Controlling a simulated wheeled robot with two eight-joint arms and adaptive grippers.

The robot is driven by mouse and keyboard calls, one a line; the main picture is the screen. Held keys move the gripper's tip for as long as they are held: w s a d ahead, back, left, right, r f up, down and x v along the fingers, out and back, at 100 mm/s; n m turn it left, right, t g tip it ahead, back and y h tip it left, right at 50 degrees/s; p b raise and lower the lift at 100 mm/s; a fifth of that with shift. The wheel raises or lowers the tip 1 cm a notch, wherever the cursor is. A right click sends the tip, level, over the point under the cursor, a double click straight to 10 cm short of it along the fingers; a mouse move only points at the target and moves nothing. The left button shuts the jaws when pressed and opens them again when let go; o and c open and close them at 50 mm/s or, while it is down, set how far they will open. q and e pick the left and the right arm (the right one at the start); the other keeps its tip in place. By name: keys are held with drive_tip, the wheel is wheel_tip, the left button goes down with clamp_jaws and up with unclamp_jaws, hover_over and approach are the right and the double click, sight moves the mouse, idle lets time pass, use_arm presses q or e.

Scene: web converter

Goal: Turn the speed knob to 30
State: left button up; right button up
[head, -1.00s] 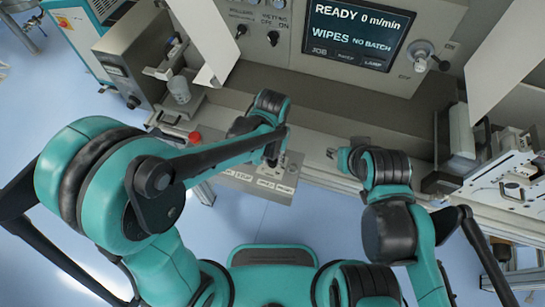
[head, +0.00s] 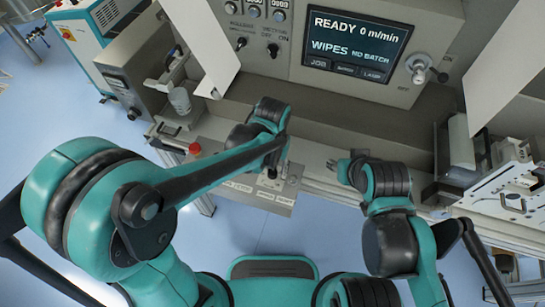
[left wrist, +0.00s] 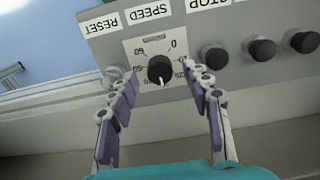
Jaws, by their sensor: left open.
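The black speed knob (left wrist: 160,69) sits on a pale dial plate under the SPEED label, upside down in the left wrist view. A light pointer mark on it faces the bottom of that picture; the number there is hard to read. My left gripper (left wrist: 160,82) is open, one finger toward each side of the knob, with no visible contact. In the head view my left gripper (head: 273,165) is over the small control panel (head: 240,186), and the arm hides the knob. My right gripper (head: 337,168) is right of it; its jaw opening is unclear.
Beside the knob are a RESET button (left wrist: 115,74) and several black buttons (left wrist: 262,50). A red button (head: 195,149) is left of my left gripper. The display (head: 358,45) reads READY 0 m/min. The grey machine front rises behind the panel.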

sight(272, 171)
use_arm(q)
wheel_tip(272, 171, up, 11)
drive_tip(key=shift+f, duration=0.15)
idle(0.5)
